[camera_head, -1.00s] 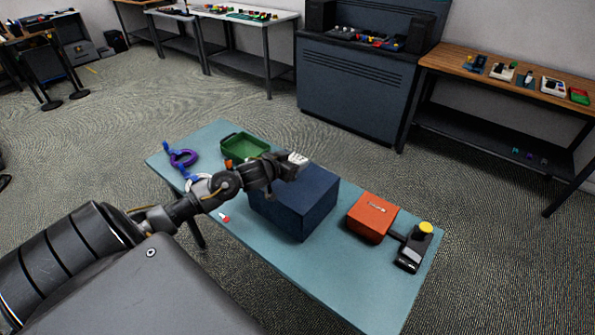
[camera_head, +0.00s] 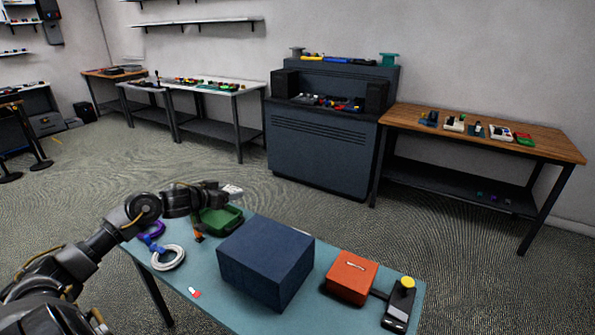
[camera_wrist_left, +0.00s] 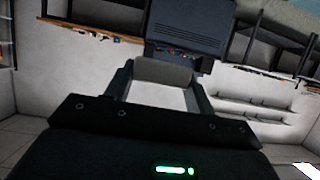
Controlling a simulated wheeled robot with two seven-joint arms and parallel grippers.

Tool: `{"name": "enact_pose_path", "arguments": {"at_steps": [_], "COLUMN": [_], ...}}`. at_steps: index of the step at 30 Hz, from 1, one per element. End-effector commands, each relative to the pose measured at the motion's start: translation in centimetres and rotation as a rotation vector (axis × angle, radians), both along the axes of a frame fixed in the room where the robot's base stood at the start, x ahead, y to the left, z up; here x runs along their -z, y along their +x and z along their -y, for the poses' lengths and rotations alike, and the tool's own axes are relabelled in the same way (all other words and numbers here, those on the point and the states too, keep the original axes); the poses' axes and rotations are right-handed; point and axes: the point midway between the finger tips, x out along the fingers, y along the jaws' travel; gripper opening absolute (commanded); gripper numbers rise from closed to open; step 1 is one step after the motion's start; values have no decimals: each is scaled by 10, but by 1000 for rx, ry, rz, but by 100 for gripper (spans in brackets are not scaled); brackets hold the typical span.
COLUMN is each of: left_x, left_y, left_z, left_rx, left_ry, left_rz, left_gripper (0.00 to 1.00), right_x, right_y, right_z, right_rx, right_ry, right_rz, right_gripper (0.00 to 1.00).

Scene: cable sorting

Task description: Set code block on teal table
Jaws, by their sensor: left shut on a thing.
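My left gripper (camera_head: 226,190) is shut on a small pale block with faint dark marks, seemingly the code block (camera_head: 234,189). It holds the block in the air; in the picture it lies just above the green tray. In the left wrist view the pale block (camera_wrist_left: 160,95) sits between the two dark fingers of my left gripper (camera_wrist_left: 160,85). The teal table (camera_head: 203,265) stands in front of me, its near part cut off by the frame. My right gripper is not in view.
On the teal table are a dark blue box (camera_head: 265,258), an orange box (camera_head: 350,275), a black device with a yellow knob (camera_head: 400,300), a green tray (camera_head: 217,222), white (camera_head: 168,258) and purple rings, and a small red-white piece (camera_head: 194,293). Bare tabletop lies left of the blue box.

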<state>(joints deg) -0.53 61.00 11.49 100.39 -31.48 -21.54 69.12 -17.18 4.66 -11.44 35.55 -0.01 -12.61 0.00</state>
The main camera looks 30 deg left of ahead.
Motion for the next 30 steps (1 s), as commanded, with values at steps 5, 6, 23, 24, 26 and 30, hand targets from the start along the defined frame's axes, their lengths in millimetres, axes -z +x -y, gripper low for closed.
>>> {"name": "enact_pose_path", "arguments": {"at_steps": [5, 6, 23, 24, 26, 30], "left_x": [0, 1, 33, 32, 31, 24], "left_y": [0, 0, -76, -85, -99, -123], "left_z": [0, 2, 252, 270, 296, 343], "left_rx": [2, 10, 704, 757, 833, 959], "left_ry": [0, -1, -2, -1, 0, 3], "left_rz": [1, 0, 9, 9, 7, 8], "left_gripper": [31, 31, 31, 31, 31, 31], "right_x": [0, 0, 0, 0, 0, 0], "right_y": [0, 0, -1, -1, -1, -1], "right_z": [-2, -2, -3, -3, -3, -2], "right_rx": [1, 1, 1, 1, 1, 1], "right_ry": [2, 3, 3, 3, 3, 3], "right_rz": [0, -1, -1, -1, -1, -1], "right_gripper": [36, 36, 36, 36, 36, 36]}}
